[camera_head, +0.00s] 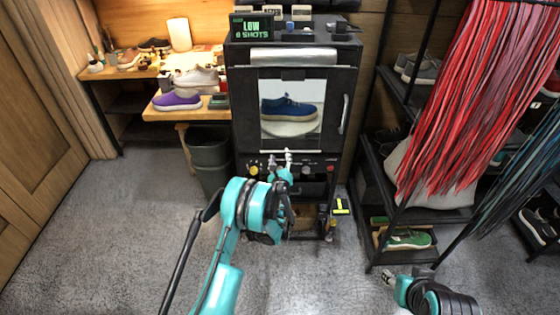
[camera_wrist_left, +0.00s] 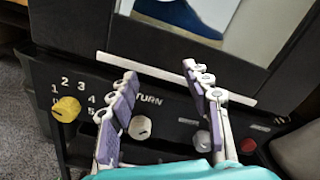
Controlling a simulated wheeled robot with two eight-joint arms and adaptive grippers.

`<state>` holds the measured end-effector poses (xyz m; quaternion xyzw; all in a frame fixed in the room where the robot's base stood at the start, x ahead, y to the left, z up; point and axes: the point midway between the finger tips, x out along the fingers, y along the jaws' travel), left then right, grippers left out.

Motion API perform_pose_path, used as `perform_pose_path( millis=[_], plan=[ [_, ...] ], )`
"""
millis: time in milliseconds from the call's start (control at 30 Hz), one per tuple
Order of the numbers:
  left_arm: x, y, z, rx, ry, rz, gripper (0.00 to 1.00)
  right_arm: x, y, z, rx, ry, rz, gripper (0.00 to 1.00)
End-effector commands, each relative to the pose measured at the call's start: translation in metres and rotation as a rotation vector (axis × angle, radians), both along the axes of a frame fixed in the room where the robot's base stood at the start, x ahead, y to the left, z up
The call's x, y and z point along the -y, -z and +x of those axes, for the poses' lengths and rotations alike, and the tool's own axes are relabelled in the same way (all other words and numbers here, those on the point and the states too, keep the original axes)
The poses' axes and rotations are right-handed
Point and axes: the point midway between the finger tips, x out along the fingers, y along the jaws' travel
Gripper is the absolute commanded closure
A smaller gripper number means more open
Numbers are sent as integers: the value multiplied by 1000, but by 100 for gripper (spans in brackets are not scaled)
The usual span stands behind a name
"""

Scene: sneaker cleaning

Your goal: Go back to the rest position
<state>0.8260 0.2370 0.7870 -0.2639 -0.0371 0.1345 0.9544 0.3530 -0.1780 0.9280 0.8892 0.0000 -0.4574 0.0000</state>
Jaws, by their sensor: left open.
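My left gripper (camera_head: 284,162) is in front of the control panel of a black cleaning cabinet (camera_head: 240,105). In the left wrist view, its purple-padded fingers (camera_wrist_left: 160,76) are spread apart with nothing between them. They overlap the panel in the picture; I cannot tell if they touch it.
A blue shoe (camera_head: 288,107) sits behind the cabinet's closed window. A display (camera_head: 251,27) on top reads "LOW 0 SHOTS". A grey bin (camera_head: 209,150) and a wooden bench with shoes stand left. A shoe rack (camera_head: 371,185) and red hanging strips (camera_head: 465,95) stand right. Open carpet lies at front left.

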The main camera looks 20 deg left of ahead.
Motion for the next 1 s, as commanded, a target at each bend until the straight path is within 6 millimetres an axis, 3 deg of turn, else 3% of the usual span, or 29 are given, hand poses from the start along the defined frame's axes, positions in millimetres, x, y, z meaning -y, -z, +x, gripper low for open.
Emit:
perform_pose_path(
  millis=[267,367,567,800,1000],
  plan=[
    [0,0,0,0,0,-1,51,0,0,0,0,0,0,60],
    [-2,-9,0,3,-9,-34,51,0,0,0,0,0,0,60],
    [-18,-73,-15,28,-82,-296,51,0,0,0,0,0,0,60],
    [-36,-151,-73,61,-227,-755,51,0,0,0,0,0,0,60],
    [-39,-189,-145,77,-366,-1124,51,0,0,0,0,0,0,60]
  ],
)
